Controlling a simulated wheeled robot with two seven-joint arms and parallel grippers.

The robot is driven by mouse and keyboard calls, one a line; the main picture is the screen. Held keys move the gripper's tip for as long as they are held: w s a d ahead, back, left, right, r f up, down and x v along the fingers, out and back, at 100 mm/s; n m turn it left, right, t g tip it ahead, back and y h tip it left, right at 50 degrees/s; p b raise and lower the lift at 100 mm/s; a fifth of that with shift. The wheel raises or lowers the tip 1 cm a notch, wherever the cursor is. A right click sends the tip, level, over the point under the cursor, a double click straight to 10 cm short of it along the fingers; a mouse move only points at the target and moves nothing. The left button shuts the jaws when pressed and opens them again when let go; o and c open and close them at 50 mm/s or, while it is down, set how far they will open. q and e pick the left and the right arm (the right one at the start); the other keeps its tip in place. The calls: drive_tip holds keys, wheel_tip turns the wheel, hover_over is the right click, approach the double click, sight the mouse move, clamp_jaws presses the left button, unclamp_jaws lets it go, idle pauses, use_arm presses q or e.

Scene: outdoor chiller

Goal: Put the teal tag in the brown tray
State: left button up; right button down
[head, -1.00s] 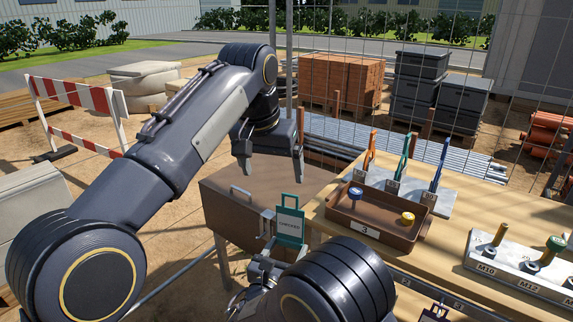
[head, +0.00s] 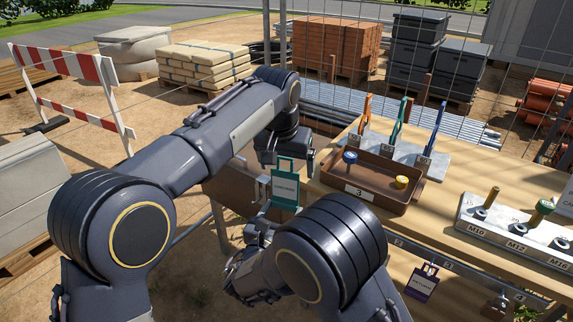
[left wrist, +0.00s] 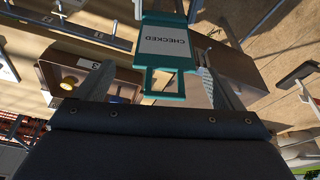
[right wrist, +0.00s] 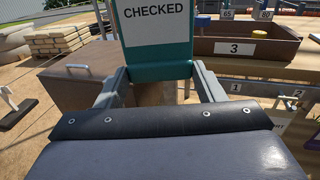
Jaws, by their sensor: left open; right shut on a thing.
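The teal tag (head: 285,188), marked CHECKED, is held upright left of the brown tray in the head view. My right gripper (head: 262,234) is shut on its lower part; the right wrist view shows the tag (right wrist: 157,60) between those fingers. My left gripper (head: 291,165) is open at the tag's upper frame. In the left wrist view the frame of the tag (left wrist: 168,60) lies between the open fingers. The brown tray (head: 345,201), labelled 3, sits on the wooden table and holds a blue-topped and a yellow piece.
Behind the tray, a grey rack (head: 430,165) holds orange, teal and blue upright tools. A grey block (head: 490,230) with bolts stands to the right. A purple tag (head: 422,283) hangs at the table's front rail. A brown box (head: 237,187) is left of the table.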

use_arm(q)
drive_tip(key=shift+w+f, duration=0.1)
drive_tip(key=shift+f, duration=0.2)
drive_tip(key=c, duration=0.9)
drive_tip(key=shift+c, duration=0.8)
use_arm(e)
drive_tip(key=shift+c, duration=1.3)
unclamp_jaws()
